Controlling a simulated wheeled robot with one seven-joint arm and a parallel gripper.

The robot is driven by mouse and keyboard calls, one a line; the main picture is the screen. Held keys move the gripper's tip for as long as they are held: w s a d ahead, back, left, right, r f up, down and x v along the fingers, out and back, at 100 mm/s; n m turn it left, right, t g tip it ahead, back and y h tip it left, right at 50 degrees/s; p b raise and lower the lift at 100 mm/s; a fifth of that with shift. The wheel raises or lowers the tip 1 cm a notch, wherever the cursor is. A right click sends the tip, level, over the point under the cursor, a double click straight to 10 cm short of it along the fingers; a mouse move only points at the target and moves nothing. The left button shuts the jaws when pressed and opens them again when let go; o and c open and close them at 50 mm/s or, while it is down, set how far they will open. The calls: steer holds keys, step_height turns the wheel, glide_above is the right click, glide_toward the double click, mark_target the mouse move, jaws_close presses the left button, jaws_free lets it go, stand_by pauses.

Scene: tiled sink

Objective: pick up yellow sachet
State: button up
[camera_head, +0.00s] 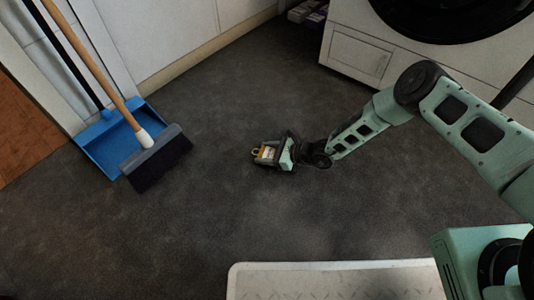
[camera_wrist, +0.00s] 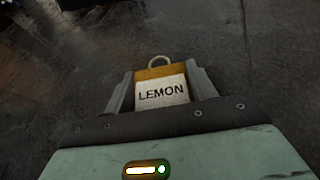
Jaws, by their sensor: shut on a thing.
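The yellow sachet (camera_wrist: 161,91) has a white label reading "LEMON" and a loop at its far end. It sits between the two fingers of my gripper (camera_wrist: 162,84) in the wrist view. The gripper is shut on it. In the head view the sachet (camera_head: 267,153) shows small and yellow-white at the tip of my gripper (camera_head: 264,154), low over or at the dark floor. I cannot tell whether it touches the floor. The sachet's near end is hidden by the gripper body.
A blue dustpan (camera_head: 97,150) and a broom (camera_head: 155,160) with a wooden handle stand at the left. A white washing machine (camera_head: 357,55) is at the upper right. A pale textured surface (camera_head: 330,282) lies at the bottom. The dark floor (camera_head: 215,215) around the gripper is clear.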

mark_target(266, 153)
step_height(266, 153, up, 10)
steer(key=p, duration=0.7)
stand_by(0.5)
